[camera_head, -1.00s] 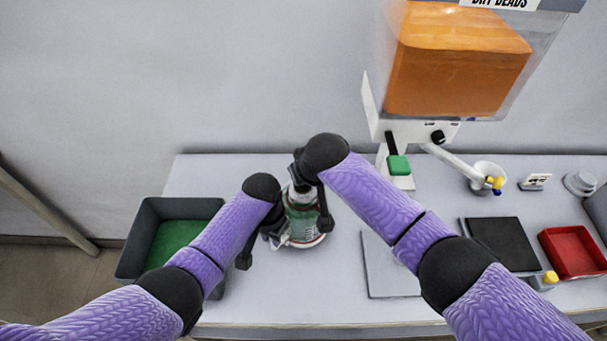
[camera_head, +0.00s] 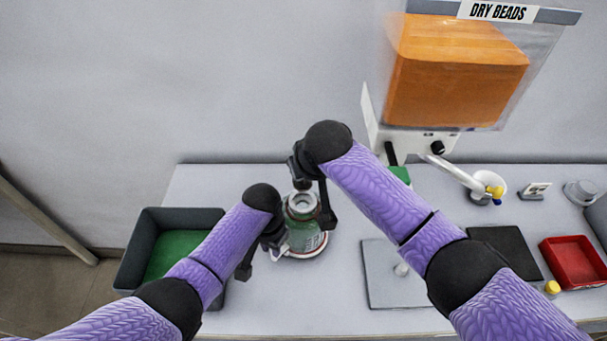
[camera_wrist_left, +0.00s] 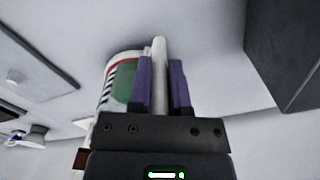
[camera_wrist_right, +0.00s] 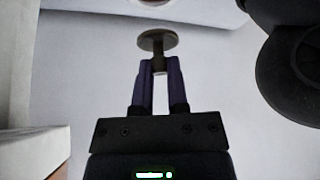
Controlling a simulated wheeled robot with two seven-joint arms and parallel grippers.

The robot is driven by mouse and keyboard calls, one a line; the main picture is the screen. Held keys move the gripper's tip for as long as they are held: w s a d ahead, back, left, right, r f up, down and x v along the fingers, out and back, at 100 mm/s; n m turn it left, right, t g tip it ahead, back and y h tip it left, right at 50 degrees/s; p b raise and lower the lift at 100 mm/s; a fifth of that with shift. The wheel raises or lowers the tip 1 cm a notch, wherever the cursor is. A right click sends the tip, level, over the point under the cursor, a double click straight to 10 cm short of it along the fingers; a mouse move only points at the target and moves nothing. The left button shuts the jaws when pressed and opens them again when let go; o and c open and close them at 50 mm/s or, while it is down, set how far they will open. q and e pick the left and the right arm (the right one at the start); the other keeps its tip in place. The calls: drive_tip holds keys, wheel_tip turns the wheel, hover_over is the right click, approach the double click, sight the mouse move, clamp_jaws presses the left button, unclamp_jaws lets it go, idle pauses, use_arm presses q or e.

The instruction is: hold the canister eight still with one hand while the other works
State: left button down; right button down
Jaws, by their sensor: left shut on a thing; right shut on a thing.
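The canister (camera_head: 303,236), with a green and white label, stands upright on a white, red-edged round base (camera_head: 308,253). Its open round neck shows at the top. My left gripper (camera_head: 277,248) is shut on the canister's white handle (camera_wrist_left: 159,75) at its side; the label also shows in the left wrist view (camera_wrist_left: 122,82). My right gripper (camera_head: 302,182) is above the neck, its fingers mostly hidden by my arm. In the right wrist view its fingers are shut on the stem of a brown disc-topped piece (camera_wrist_right: 158,40). Whether that piece touches the canister I cannot tell.
A grey bin with a green floor (camera_head: 176,250) is left of the canister. A grey plate (camera_head: 385,285), black pad (camera_head: 505,250) and red tray (camera_head: 573,262) lie to the right. The orange-filled DRY BEADS dispenser (camera_head: 455,75) stands behind, with a white cup (camera_head: 487,180) near it.

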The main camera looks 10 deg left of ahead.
drive_tip(key=shift+r, duration=1.6)
use_arm(q)
drive_tip(key=shift+c, duration=2.4)
unclamp_jaws()
wheel_tip(320, 180, up, 12)
drive_tip(key=shift+r, duration=0.1)
